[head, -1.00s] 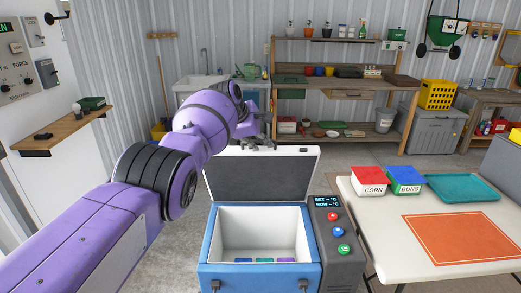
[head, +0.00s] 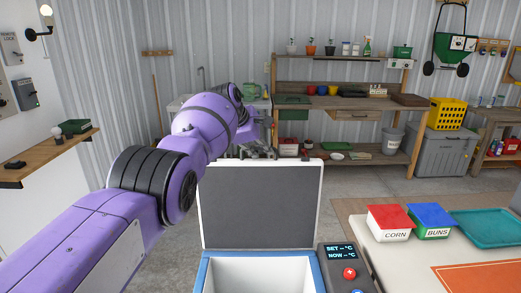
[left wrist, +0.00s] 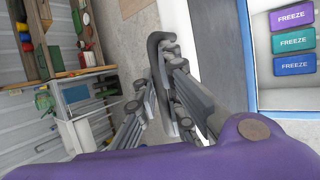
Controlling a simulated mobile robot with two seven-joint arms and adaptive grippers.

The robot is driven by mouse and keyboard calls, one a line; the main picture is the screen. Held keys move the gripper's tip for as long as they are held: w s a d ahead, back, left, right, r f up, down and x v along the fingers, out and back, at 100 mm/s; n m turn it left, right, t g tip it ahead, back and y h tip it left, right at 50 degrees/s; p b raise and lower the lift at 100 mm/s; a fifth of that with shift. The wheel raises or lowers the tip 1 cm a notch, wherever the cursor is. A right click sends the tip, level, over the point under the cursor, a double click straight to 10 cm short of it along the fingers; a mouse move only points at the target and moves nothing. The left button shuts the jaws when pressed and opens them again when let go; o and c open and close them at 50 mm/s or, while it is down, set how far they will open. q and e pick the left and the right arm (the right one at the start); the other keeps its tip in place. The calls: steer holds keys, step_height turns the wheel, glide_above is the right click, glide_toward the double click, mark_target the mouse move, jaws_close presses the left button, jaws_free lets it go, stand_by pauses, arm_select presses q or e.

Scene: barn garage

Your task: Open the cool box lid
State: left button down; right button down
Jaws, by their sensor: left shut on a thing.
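The cool box (head: 205,275) is blue with a white interior, and its lower part is cut off by the head view's bottom edge. Its lid (head: 257,205) stands raised, its grey inner panel facing me and its white rim on top. My left gripper (head: 255,150) is at the lid's top edge, mostly behind the rim and my arm. In the left wrist view its grey fingers (left wrist: 165,85) are shut by the white lid edge; the exact contact is hidden. Coloured FREEZE packs (left wrist: 293,41) lie inside the box. My right gripper is out of view.
A control panel (head: 341,262) with a display adjoins the box's right side. A table (head: 395,258) at right holds the CORN box (head: 390,222), BUNS box (head: 431,221) and teal tray (head: 490,226). A wall shelf (head: 55,155) is at left, a workbench (head: 340,105) behind.

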arm_select(q)
steer(key=shift+a+f, duration=0.1)
steer(key=shift+f, duration=0.55)
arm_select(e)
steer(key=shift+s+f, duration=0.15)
arm_select(q)
steer(key=shift+s, duration=0.1)
steer(key=c, duration=1.9)
jaws_free()
steer(key=shift+o, duration=0.2)
steer(key=shift+w+r, duration=0.2)
steer(key=shift+r, duration=0.35)
steer(key=v, duration=1.1)
steer(key=shift+s+a, duration=0.2)
